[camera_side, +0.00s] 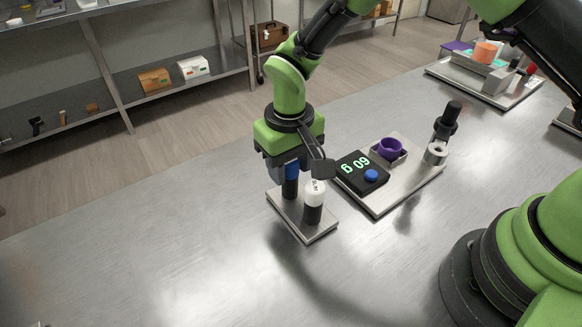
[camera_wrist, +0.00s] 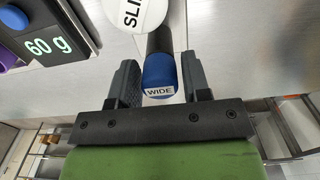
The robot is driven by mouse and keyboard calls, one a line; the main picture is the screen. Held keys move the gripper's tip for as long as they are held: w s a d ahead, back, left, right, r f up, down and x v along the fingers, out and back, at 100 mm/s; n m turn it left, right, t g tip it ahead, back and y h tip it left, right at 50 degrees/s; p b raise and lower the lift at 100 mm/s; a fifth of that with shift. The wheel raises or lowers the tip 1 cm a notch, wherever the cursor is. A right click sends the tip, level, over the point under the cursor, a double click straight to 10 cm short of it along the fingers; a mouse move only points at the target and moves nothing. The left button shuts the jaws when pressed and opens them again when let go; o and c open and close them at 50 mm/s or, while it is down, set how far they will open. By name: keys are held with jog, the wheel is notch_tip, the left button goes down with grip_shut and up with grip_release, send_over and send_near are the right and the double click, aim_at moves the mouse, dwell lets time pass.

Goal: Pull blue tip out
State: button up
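The blue tip (camera_wrist: 160,74), labelled "WIDE", sits between the two fingers of my gripper (camera_wrist: 160,80) in the wrist view. Gaps show on both sides of it, so the fingers stand open around it. In the side view the blue tip (camera_side: 291,170) is partly hidden behind my gripper (camera_side: 290,160) and rests on a black post on a small metal plate (camera_side: 315,232). Beside it a white tip (camera_side: 315,191), with a label beginning "SLI", stands on another black post and also shows in the wrist view (camera_wrist: 130,12).
A metal tray (camera_side: 388,201) to the right holds a black scale (camera_side: 360,173) reading 60 g with a blue button, a purple cup (camera_side: 390,148) and a black-handled tool (camera_side: 447,120). Another tray (camera_side: 470,80) stands farther back.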

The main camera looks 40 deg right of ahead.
grip_shut()
notch_tip(320, 180, up, 11)
dwell(1.6)
jog(key=shift+r, duration=0.1)
